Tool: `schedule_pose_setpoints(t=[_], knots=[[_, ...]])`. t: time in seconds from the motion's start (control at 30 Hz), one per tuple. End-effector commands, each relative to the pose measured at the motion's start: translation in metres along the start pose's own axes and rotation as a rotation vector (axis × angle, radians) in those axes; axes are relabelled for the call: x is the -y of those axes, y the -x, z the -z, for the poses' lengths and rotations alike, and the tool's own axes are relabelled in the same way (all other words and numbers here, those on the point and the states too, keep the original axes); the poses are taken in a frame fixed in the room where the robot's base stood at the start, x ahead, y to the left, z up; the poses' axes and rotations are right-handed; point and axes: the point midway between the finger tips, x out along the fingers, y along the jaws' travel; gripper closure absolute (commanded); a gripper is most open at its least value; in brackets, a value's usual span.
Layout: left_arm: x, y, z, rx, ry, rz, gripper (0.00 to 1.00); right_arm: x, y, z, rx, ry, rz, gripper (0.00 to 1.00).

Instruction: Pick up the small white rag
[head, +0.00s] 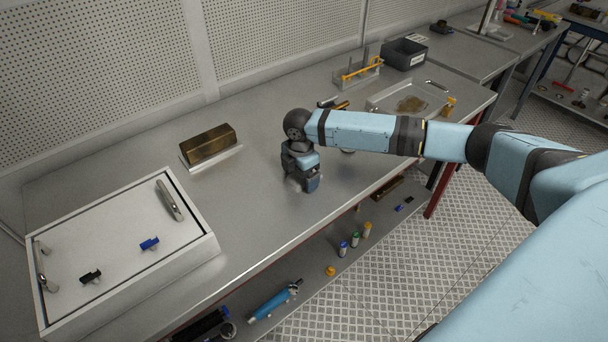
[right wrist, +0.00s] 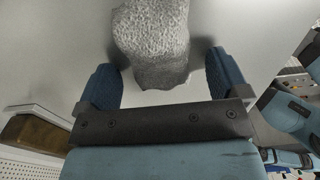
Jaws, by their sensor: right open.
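The small white rag (right wrist: 155,45) lies on the metal workbench and fills the upper middle of the right wrist view, its near end between my right gripper's two fingers. It looks light grey and rough in texture. In the head view it is mostly hidden by my right gripper, with only a pale bit (head: 292,184) showing at its foot. My right gripper (right wrist: 165,85) is open, with a blue finger on each side of the rag. In the head view the right gripper (head: 303,188) points down at the bench top. My left gripper is not in view.
A brass-coloured block (head: 207,144) on a pale plate stands left of my right gripper. A tray (head: 385,97) and a dark bin (head: 404,54) stand farther right. The bench between block and gripper is clear.

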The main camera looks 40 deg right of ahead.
Motion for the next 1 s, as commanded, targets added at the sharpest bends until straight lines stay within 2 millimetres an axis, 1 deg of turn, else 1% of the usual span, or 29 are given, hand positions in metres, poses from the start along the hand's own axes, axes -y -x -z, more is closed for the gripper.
schedule_pose_setpoints(t=[0.03,0.07,0.1,0.17,0.2,0.27,0.6,0.73,0.87,0.97,1.0], knots=[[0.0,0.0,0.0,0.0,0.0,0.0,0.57,0.0,0.0,0.0,0.0,0.0,0.0,0.09],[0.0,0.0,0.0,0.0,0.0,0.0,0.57,0.0,0.0,0.0,0.0,0.0,0.0,0.16],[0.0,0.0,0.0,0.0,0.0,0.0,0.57,0.0,0.0,0.0,0.0,0.0,0.0,0.25],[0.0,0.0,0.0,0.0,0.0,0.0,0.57,0.0,0.0,0.0,0.0,0.0,0.0,0.39],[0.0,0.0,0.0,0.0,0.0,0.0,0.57,0.0,0.0,0.0,0.0,0.0,0.0,0.48],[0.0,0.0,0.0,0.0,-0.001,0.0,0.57,0.0,0.0,0.0,0.0,0.0,0.0,0.6],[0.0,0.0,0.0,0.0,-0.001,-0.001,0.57,0.0,0.001,0.0,0.0,0.0,0.0,0.61],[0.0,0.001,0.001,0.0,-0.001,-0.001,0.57,-0.001,0.01,0.0,-0.001,0.0,-0.002,0.61],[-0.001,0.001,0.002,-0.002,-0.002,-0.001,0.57,0.0,0.034,0.0,-0.001,0.001,-0.003,0.61],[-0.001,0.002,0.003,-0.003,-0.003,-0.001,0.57,-0.001,0.061,0.0,0.0,0.001,-0.004,0.61],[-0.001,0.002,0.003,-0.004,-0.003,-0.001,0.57,-0.001,0.073,0.0,-0.001,0.001,-0.005,0.61]])
